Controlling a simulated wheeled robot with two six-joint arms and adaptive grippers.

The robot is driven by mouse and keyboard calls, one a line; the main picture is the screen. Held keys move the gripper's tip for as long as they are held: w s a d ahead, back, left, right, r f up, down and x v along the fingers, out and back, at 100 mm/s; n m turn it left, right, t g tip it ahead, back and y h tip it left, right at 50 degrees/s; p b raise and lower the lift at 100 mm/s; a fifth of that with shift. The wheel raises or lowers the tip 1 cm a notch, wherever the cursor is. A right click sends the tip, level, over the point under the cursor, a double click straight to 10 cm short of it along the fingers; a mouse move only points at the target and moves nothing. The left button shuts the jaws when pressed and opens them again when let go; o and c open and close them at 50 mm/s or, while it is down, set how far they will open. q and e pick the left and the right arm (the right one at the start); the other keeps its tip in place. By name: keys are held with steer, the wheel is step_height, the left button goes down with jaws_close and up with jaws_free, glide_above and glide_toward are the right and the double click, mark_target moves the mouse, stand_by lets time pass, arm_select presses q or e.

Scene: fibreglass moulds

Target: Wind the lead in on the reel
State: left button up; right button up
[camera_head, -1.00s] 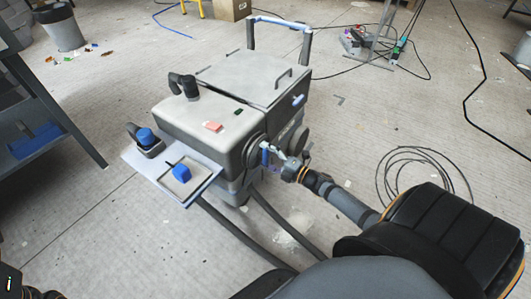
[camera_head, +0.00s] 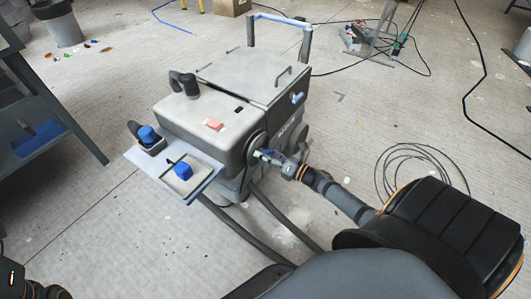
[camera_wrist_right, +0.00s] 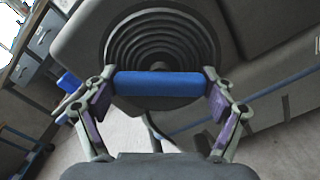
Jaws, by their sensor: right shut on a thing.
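The reel (camera_head: 255,141) is a round dark disc on the right side of a grey box-shaped machine (camera_head: 200,128). In the right wrist view the reel (camera_wrist_right: 160,40) shows as concentric dark rings. A blue bar-shaped handle (camera_wrist_right: 158,84) lies in front of it. My right gripper (camera_head: 278,160) is at the reel, and its two fingers are shut on the blue handle, one at each end. Thin black cable (camera_head: 408,172) lies in loose loops on the floor to the right. Whether it joins the reel is hidden. My left gripper is out of view.
A tray (camera_head: 205,180) with blue-topped items sticks out at the machine's front left. Dark hoses (camera_head: 275,222) run along the floor in front. A grey bench (camera_head: 60,110) and bin (camera_head: 62,28) stand at left. More cable (camera_head: 466,105) crosses the floor at right.

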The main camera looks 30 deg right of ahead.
steer(key=n, duration=0.3)
steer(key=shift+n, duration=2.5)
steer(key=o, duration=1.5)
steer(key=shift+o, duration=0.2)
steer(key=v, duration=1.2)
steer(key=shift+f, duration=0.1)
